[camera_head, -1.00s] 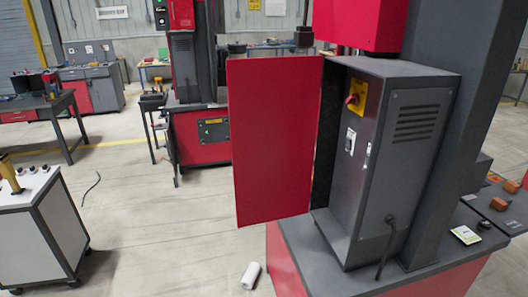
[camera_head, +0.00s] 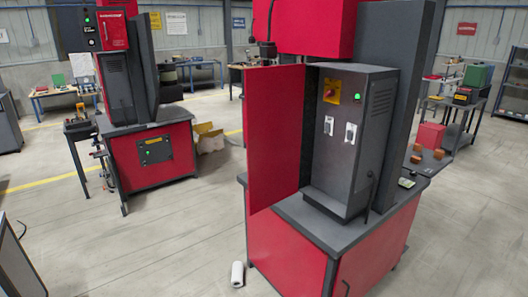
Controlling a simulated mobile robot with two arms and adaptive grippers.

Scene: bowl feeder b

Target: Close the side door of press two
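The near press (camera_head: 330,264) has a red base with a dark grey top. Its red side door (camera_head: 272,140) stands wide open, swung out to the left of the dark grey control cabinet (camera_head: 340,155). The cabinet face shows a red knob on a yellow plate (camera_head: 332,91), a lit green button (camera_head: 357,97) and two light switch plates. I cannot read a number on this press. Neither of my grippers is in view.
A second red press (camera_head: 150,155) stands behind on the left, with its own cabinet. A white roll (camera_head: 237,274) lies on the floor by the near press. A side table with orange blocks (camera_head: 416,159) adjoins on the right. The floor at left is open.

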